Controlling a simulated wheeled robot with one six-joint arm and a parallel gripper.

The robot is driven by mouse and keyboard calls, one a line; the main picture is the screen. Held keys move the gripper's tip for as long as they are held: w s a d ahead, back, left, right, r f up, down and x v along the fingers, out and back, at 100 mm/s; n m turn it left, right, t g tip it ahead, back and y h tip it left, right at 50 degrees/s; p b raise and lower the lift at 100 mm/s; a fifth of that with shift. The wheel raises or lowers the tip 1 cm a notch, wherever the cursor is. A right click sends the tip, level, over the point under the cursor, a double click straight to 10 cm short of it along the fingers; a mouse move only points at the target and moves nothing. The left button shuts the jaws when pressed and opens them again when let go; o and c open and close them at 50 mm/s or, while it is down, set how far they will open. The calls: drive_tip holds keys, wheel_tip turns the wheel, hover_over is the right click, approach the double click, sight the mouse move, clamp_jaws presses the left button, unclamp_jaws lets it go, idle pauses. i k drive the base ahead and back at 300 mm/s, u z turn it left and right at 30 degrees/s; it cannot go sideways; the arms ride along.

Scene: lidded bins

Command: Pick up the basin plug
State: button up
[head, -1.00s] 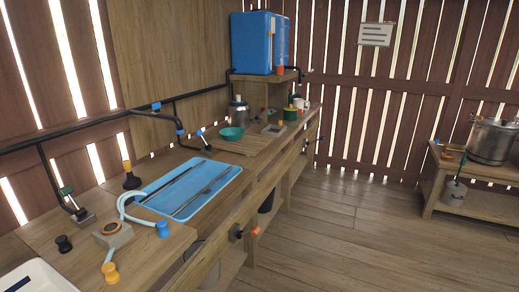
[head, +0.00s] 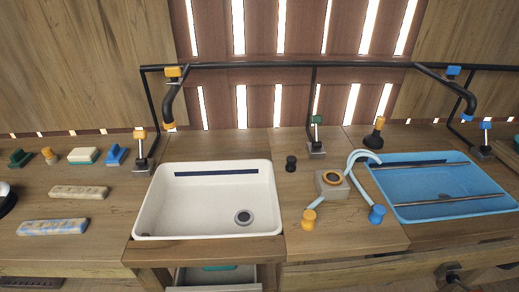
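A small black knobbed piece (head: 291,163), which looks like the basin plug, stands on the wooden counter just right of the white basin (head: 150,225). The basin is empty, with a dark strip along its back inner wall. A round grey drain (head: 243,217) shows in its floor at the front right, with nothing seated over it that I can see. A larger black piece with an orange top (head: 374,135) stands farther right, behind the pale blue hose. My gripper is not in view.
Right of the basin are a grey block with an orange ring (head: 331,182), a pale blue hose (head: 355,178), orange and blue knobs, and a blue basin (head: 440,185). Black pipes and taps (head: 169,105) rise behind. Sponges and bars (head: 78,192) lie left.

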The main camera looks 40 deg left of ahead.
sight(290, 167)
drive_tip(key=u, duration=0.9)
drive_tip(key=i, duration=0.85)
drive_tip(key=u, duration=0.7)
